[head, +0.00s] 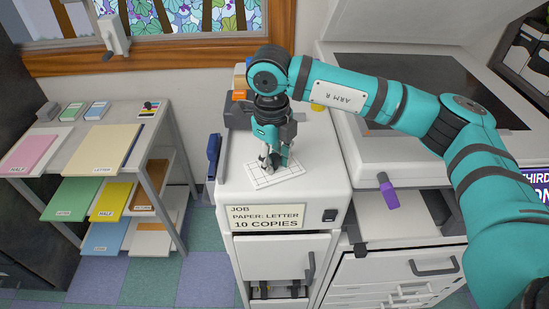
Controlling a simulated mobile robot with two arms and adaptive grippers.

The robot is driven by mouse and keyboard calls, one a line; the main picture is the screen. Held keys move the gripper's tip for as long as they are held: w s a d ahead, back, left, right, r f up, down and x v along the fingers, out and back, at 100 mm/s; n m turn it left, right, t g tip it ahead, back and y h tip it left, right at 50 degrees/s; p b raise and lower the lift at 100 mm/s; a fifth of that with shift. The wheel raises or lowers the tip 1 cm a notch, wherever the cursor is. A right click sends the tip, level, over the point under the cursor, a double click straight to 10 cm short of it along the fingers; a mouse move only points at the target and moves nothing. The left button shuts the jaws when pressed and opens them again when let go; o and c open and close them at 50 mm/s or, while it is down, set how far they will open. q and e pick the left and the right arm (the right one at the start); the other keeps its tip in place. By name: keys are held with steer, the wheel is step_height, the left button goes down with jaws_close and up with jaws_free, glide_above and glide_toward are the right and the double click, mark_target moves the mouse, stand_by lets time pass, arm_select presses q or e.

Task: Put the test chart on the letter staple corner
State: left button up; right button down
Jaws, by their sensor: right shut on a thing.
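The test chart (284,177), a white sheet with a black grid, is on or just above the white top of the narrow cabinet in the middle. My right gripper (272,163) points down over its upper part and is shut on it; the gripper hides that part of the chart. Whether the chart touches the top, I cannot tell. A cream stack labelled LETTER (103,152) lies on the grey shelf table at the left. No mark that I can read as a staple corner shows. My left gripper is out of view.
The copier (350,130) with raised lid and dark glass stands at the right, under my right arm. A label for 10 copies (267,217) is on the cabinet front. A blue upright object (213,155) is at its left side. Pink HALF paper (30,152) lies far left.

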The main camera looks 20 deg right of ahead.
steer(key=shift+f, duration=0.15)
steer(key=c, duration=1)
jaws_free()
steer(key=shift+s+d+b, duration=0.35)
steer(key=shift+s+b, duration=0.05)
steer(key=shift+s, duration=0.15)
steer(key=shift+s+d, duration=0.2)
steer(key=shift+s, duration=0.05)
steer(key=shift+w+a, duration=0.25)
steer(key=shift+w+a+p, duration=0.35)
steer(key=shift+w+p, duration=0.05)
steer(key=shift+w, duration=0.1)
